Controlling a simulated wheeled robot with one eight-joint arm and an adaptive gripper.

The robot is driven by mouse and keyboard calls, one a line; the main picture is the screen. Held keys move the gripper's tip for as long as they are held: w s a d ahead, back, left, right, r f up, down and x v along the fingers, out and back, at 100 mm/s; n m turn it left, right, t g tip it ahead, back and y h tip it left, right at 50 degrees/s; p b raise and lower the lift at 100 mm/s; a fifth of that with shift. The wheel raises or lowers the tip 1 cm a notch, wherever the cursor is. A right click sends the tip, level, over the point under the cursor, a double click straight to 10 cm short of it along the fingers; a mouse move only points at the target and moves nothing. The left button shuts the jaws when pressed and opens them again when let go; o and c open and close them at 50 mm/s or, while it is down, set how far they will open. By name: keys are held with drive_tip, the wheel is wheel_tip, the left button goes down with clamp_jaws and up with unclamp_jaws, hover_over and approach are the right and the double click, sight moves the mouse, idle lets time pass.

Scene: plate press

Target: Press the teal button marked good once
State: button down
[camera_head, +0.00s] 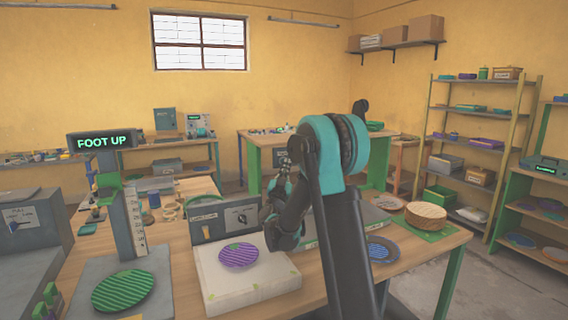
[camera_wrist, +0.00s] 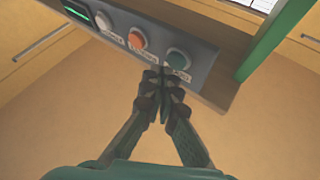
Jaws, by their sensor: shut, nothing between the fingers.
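A grey button panel (camera_wrist: 135,35) crosses the top of the wrist view. It carries a white button (camera_wrist: 103,20), an orange button (camera_wrist: 137,39) and a teal button (camera_wrist: 178,59) at its right end. Small labels sit below the buttons, too blurred to read. My gripper (camera_wrist: 163,72) is shut and empty, its tips just below and left of the teal button in the picture. I cannot tell whether they touch the panel. In the head view my gripper (camera_head: 283,160) is raised in front of the back table, and the teal button cannot be made out.
A lit green display (camera_wrist: 76,10) is at the panel's left end. A green post (camera_wrist: 272,42) stands right of the panel.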

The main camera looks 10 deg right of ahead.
drive_tip(key=shift+s+d, duration=0.1)
drive_tip(key=shift+s, duration=0.15)
drive_tip(key=s, duration=0.1)
drive_tip(key=s+d, duration=0.1)
drive_tip(key=s, duration=0.2)
drive_tip(key=shift+s+d, duration=0.25)
drive_tip(key=shift+s, duration=0.1)
idle(0.8)
